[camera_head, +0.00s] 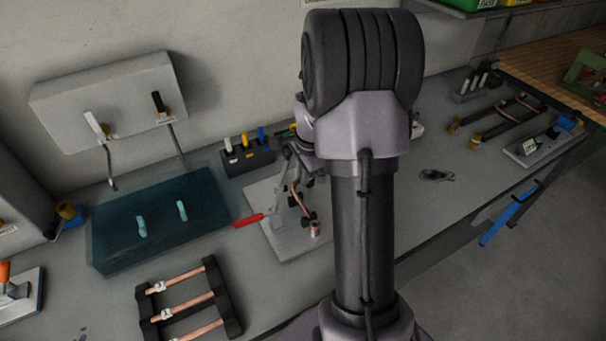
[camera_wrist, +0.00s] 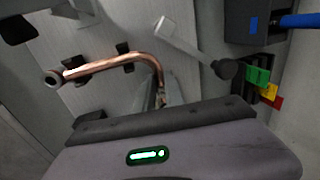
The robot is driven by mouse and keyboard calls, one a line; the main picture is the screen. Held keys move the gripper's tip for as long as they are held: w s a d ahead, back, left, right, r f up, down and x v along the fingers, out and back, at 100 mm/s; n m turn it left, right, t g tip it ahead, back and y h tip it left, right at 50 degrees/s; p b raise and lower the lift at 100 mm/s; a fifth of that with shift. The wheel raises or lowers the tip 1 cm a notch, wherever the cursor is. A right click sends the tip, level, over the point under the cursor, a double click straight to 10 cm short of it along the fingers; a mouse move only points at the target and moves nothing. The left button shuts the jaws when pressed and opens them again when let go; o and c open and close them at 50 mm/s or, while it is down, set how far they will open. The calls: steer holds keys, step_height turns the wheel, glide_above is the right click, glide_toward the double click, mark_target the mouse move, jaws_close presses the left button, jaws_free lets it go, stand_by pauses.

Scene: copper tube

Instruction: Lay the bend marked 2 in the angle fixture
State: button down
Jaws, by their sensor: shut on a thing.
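A copper bend (camera_head: 297,193) runs down from my gripper (camera_head: 308,170) over a pale plate. In the wrist view the bend (camera_wrist: 110,62) curves, and its near end goes in at the gripper's front edge (camera_wrist: 160,103). Its far end has a grey ring-like fitting. The fingertips are mostly hidden, but my gripper is shut on the bend. The angle fixture (camera_head: 271,232) is this plate with dark supports and a red-handled lever. The bend lies over or in the dark supports; I cannot tell whether it is seated. The mark 2 is not readable.
A black rack (camera_head: 229,308) with several copper tubes stands at front left. A translucent teal box (camera_head: 105,240) is behind it. A dark block (camera_head: 237,163) with coloured handles stands behind the fixture. Another tube rack (camera_head: 480,138) is at right.

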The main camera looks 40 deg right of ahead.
steer(key=shift+f, duration=0.15)
steer(key=c, duration=1.3)
jaws_free()
steer(key=shift+c, duration=0.2)
steer(key=s+r+p, duration=0.3)
steer(key=r+p, duration=0.2)
steer(key=r, duration=1.2)
steer(key=shift+s+a, duration=0.15)
steer(key=shift+a, duration=0.2)
